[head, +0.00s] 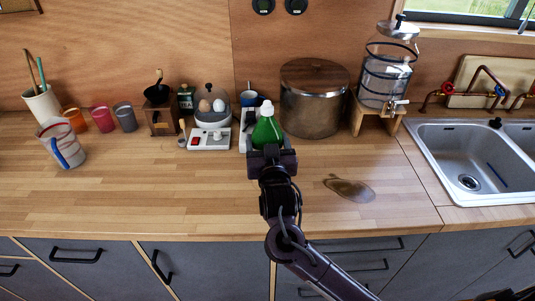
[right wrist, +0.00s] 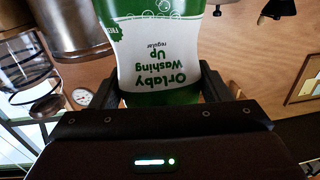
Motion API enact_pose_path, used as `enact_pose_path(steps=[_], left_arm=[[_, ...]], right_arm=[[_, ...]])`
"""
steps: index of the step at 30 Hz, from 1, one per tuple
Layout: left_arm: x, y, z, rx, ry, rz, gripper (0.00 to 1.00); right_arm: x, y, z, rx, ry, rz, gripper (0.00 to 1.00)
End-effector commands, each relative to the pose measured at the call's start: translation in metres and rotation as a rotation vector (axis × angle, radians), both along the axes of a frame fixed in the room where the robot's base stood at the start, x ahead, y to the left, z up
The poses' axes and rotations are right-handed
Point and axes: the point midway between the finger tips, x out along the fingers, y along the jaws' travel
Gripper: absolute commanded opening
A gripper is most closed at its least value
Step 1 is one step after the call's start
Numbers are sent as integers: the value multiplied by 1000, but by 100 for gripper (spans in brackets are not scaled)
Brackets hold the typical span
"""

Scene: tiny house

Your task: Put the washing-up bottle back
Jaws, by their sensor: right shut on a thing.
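The washing-up bottle (head: 266,131) is green with a white cap, and it is upright in the head view, in front of the back row of things. In the right wrist view the green bottle (right wrist: 160,50) shows its white label, upside down, between the two fingers. My right gripper (head: 271,156) is shut on the bottle. I cannot tell from the head view whether its base, hidden behind the gripper, touches the counter (head: 180,190). My left gripper is not in view.
A large steel pot (head: 313,105) stands close right of the bottle. A glass dispenser (head: 386,75) on a wooden stand and the sink (head: 470,160) are further right. An egg cooker (head: 211,115) stands to the left. A brown puddle-like patch (head: 350,188) lies on the counter.

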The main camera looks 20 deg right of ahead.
Motion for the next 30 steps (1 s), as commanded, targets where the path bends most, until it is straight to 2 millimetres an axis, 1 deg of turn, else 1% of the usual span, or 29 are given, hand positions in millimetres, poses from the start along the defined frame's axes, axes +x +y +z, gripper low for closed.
enact_pose_path(steps=[2, 9, 12, 23, 24, 29, 30], left_arm=[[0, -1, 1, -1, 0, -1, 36], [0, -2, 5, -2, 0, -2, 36], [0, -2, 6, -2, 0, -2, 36], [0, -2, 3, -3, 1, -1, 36], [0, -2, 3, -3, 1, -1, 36], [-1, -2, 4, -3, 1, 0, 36], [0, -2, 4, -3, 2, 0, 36]], right_arm=[[0, 0, -2, 0, -5, 0, 29], [0, -1, -35, -3, -4, -1, 29], [0, 0, -43, -1, -5, 0, 29], [0, 0, -47, 1, -6, 0, 29], [0, 0, -49, 0, -1, 0, 71], [0, 0, -48, 0, -2, 0, 92], [0, 0, -48, 0, -2, 0, 92]])
